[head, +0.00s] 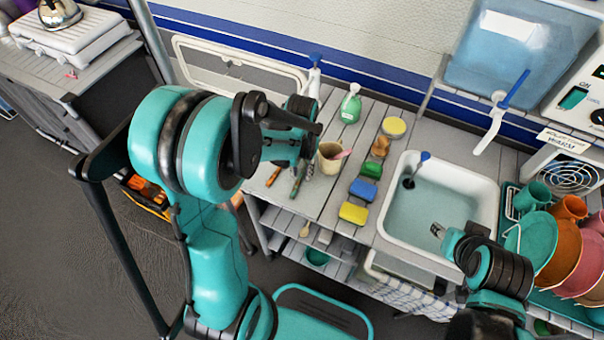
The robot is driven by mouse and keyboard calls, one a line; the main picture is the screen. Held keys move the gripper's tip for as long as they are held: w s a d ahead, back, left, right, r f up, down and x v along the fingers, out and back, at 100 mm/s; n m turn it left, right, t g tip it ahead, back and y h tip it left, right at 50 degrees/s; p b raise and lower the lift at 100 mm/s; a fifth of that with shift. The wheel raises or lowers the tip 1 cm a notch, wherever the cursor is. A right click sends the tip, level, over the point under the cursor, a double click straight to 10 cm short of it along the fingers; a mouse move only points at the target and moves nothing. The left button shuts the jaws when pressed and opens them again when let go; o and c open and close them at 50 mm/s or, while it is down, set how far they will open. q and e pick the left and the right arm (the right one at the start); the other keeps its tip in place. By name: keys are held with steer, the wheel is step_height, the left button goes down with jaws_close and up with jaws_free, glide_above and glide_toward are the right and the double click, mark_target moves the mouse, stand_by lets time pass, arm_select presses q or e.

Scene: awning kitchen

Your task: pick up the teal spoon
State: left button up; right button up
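A few thin utensils lie on the grey slatted counter (330,202). One is a dark, greenish-teal utensil (298,182), which may be the teal spoon; it is too small and partly covered to be sure. My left gripper (314,130) is above the counter's left part, over and just behind these utensils, and its arm covers part of them. I see no object in it, and its finger gap is not clear. My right gripper (438,231) hangs over the sink's front right part, small and partly hidden by its own wrist.
A cream cup (329,160) holding a pink-handled item stands right of the utensils. A green soap bottle (350,104), blue sponge (363,189) and yellow sponge (353,213) are nearby. The white sink (470,182) holds water. A dish rack (520,220) with plates and cups stands at right.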

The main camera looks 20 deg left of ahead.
mark_target(301, 173)
arm_select(q)
jaws_close()
step_height(301, 173, up, 10)
steer(key=p, duration=0.4)
stand_by(1.0)
